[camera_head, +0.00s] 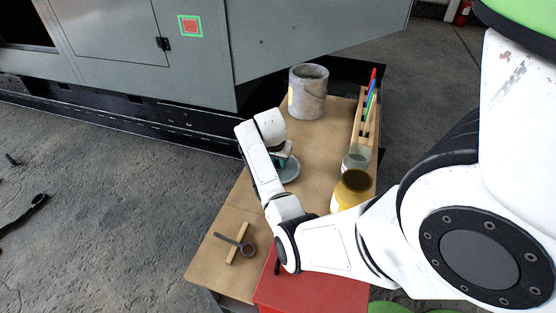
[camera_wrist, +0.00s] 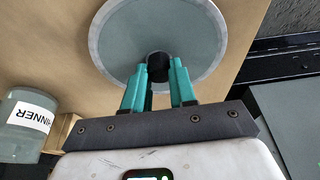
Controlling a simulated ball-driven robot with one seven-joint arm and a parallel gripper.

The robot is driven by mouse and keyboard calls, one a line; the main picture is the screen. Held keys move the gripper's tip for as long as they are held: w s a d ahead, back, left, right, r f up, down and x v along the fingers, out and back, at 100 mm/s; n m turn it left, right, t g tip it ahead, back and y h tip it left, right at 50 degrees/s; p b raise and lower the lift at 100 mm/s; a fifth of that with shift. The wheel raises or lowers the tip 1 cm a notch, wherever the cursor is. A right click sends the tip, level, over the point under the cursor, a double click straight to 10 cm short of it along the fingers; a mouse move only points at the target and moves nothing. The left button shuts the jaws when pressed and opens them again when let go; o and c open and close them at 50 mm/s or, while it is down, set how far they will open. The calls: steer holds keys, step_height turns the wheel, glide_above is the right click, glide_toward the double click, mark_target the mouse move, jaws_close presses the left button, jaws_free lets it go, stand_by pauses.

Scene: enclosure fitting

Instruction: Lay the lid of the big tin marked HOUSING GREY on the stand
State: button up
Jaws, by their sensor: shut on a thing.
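The lid is a round grey disc with a pale rim (camera_wrist: 112,52) and a black centre knob (camera_wrist: 158,62). My gripper (camera_wrist: 158,72) is shut on this knob with its teal fingers. In the head view the lid (camera_head: 291,174) is at the left edge of the brown bench top, partly hidden by my wrist; I cannot tell whether it touches the top. The big grey tin (camera_head: 309,95) stands open at the far end of the bench; its marking is not readable. A wooden piece (camera_head: 238,243) at the near left may be the stand; I cannot tell for sure.
A yellow tin (camera_head: 346,192), a glass jar (camera_head: 357,157), labelled as thinner in the wrist view (camera_wrist: 22,128), and a wooden rack with coloured tools (camera_head: 370,100) line the right. A grey machine cabinet (camera_head: 200,70) stands behind.

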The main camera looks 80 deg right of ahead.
steer(key=o, duration=0.9)
steer(key=v, duration=1.2)
steer(key=shift+r+p, duration=0.1)
steer(key=shift+p, duration=0.3)
